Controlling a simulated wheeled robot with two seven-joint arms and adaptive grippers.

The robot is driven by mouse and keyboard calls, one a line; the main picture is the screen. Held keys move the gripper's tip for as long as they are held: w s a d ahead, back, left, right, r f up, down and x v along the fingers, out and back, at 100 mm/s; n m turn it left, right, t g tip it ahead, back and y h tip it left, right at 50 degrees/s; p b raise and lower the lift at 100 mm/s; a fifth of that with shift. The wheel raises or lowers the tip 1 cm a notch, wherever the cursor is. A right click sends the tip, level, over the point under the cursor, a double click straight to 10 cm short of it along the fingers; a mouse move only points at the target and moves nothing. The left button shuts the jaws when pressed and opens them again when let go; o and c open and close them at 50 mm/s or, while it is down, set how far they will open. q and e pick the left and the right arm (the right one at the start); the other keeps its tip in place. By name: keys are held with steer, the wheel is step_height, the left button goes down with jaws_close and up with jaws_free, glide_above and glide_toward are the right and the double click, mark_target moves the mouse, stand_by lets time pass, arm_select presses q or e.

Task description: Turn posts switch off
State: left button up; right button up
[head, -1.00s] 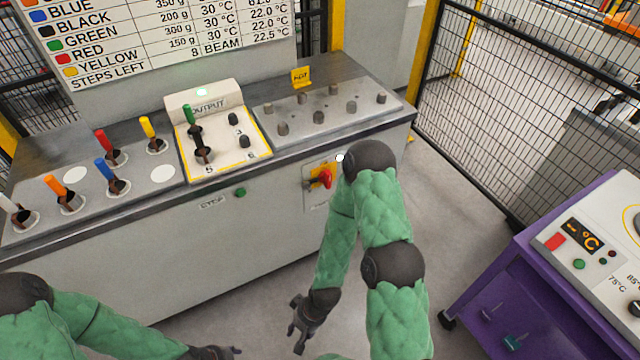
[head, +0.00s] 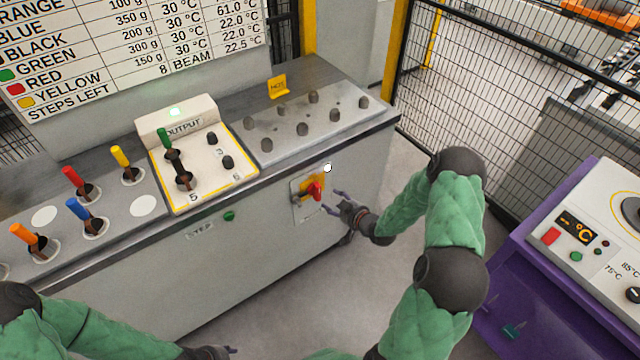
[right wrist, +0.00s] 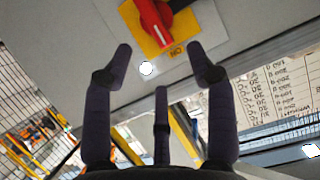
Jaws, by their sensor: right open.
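A red rotary switch handle (head: 316,190) on a yellow plate (head: 305,184) sits on the front panel of the grey console. In the right wrist view the red handle (right wrist: 153,20) is at the top, with lettering on the yellow plate (right wrist: 180,40). My right gripper (head: 336,203) is open and empty, just to the right of the handle; its spread fingers (right wrist: 160,62) point toward the switch, apart from it. My left gripper (head: 218,352) shows only partly at the bottom edge, away from the switch; its opening is unclear.
The console top (head: 350,122) overhangs above the switch. A green button (head: 229,216) is left of it. Coloured levers and an output box (head: 180,130) stand on top. A purple cabinet (head: 530,270) is at right, before a mesh fence (head: 480,100).

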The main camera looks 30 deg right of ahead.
steer(key=d+b+x, duration=0.1)
steer(key=b+x, duration=0.2)
steer(key=x, duration=0.7)
steer(key=shift+w+r, duration=0.3)
steer(key=shift+w, duration=0.15)
jaws_close()
